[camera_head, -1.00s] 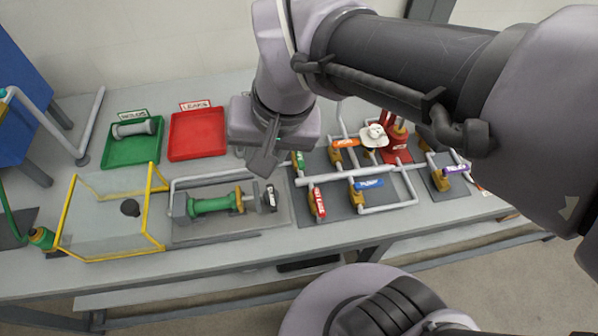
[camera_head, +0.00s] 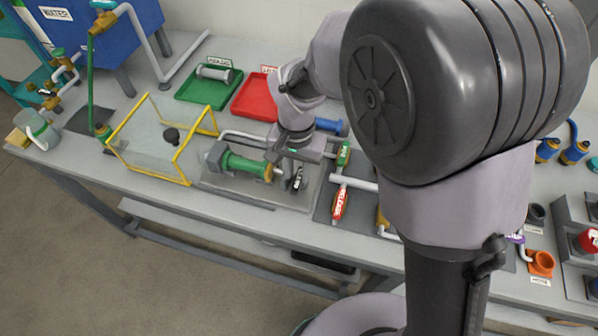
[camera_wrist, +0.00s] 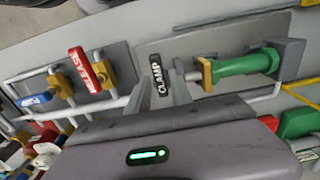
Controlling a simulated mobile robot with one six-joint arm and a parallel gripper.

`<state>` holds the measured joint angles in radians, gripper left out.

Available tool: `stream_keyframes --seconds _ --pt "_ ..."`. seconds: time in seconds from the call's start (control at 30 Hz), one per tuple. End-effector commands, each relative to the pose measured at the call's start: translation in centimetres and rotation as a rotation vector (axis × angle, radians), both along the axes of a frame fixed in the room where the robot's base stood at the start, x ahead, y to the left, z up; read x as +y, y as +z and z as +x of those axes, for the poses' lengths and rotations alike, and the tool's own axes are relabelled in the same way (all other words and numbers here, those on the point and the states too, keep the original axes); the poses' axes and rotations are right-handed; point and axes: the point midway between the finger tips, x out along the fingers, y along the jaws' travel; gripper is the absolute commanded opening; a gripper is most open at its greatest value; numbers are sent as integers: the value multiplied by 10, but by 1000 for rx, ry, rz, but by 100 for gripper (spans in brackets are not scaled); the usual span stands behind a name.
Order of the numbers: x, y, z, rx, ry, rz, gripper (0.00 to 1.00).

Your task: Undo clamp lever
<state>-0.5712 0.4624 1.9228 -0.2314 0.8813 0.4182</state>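The clamp lever (camera_wrist: 160,76) is a black handle with white CLAMP lettering, at the front of the clear-edged plate that carries the green cylinder (camera_wrist: 247,66). In the head view the lever (camera_head: 298,180) is partly hidden by my gripper (camera_head: 288,174), which is low over that plate. In the wrist view my gripper (camera_wrist: 160,94) has its two fingers apart, one on each side of the lever's lower end. I see a gap between the fingers and cannot tell if either touches the lever. The green cylinder (camera_head: 243,165) lies left of the lever, with a brass collar facing it.
A red-handled valve (camera_head: 338,203) stands right of the lever, with a blue-handled one (camera_wrist: 38,99) beyond. A yellow-framed clear guard (camera_head: 183,160) stands to the left. Green (camera_head: 190,99) and red (camera_head: 243,110) trays lie behind. Pale pipes run close around the plate.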

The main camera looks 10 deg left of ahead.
Motion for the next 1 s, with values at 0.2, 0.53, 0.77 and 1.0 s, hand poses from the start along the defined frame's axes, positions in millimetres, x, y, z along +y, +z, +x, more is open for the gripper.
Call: stream_keyframes --seconds 0.2,0.53,0.77,1.0 --pt "0 -21 0 -1 1 0 26" --pt "0 -20 0 -1 1 0 7" --pt "0 -20 0 -1 2 0 0" --pt "-2 -19 0 1 49 0 0"
